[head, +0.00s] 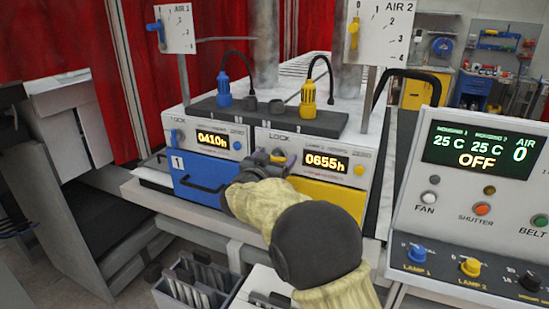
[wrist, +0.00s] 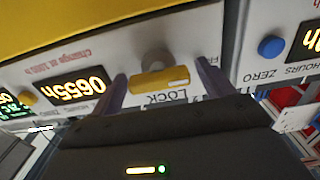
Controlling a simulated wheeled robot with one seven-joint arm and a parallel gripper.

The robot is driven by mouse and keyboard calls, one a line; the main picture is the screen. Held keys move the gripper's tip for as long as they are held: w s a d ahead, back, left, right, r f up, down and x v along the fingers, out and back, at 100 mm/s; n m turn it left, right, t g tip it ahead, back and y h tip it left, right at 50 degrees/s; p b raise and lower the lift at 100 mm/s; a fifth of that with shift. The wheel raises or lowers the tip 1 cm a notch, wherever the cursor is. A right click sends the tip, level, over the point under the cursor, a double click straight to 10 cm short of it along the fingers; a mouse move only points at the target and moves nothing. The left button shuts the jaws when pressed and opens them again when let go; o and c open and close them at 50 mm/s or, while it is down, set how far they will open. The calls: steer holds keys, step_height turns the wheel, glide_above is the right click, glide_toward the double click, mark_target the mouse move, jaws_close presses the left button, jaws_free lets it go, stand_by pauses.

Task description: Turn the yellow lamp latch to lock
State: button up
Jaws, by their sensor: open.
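The yellow lamp latch (wrist: 160,82) is a small yellow bar beside a grey round pivot, on the white front panel of the yellow lamp unit (head: 330,191). The wrist view shows the panel upside down, with the printed word LOCK next to the bar and a partly hidden FREE label to the right. My gripper (wrist: 160,76) is open, with one finger on each side of the latch and gaps between them and the bar. In the head view my gripper (head: 266,158) is in front of this panel and mostly hides the latch.
The blue lamp unit (head: 190,181) with its handle stands directly left. The yellow unit's lit display (head: 326,162) is right of my gripper. A control console (head: 475,190) stands at the right.

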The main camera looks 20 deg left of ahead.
steer(key=c, duration=1)
steer(key=shift+m+b, duration=0.3)
steer(key=m+b, duration=0.1)
steer(key=m, duration=0.1)
steer(key=m+b, duration=0.2)
steer(key=shift+d+f, duration=0.15)
steer(key=shift+f, duration=0.05)
steer(key=m+b, duration=0.3)
steer(key=m, duration=0.1)
steer(key=shift+d+f+m+b, duration=0.1)
steer(key=shift+m+b, duration=0.2)
steer(key=shift+b, duration=0.05)
steer(key=m+b, duration=0.4)
steer(key=m, duration=0.1)
steer(key=shift+f+b, duration=0.15)
steer(key=shift+b, duration=0.15)
steer(key=shift+m+b, duration=1.35)
steer(key=shift+m, duration=0.65)
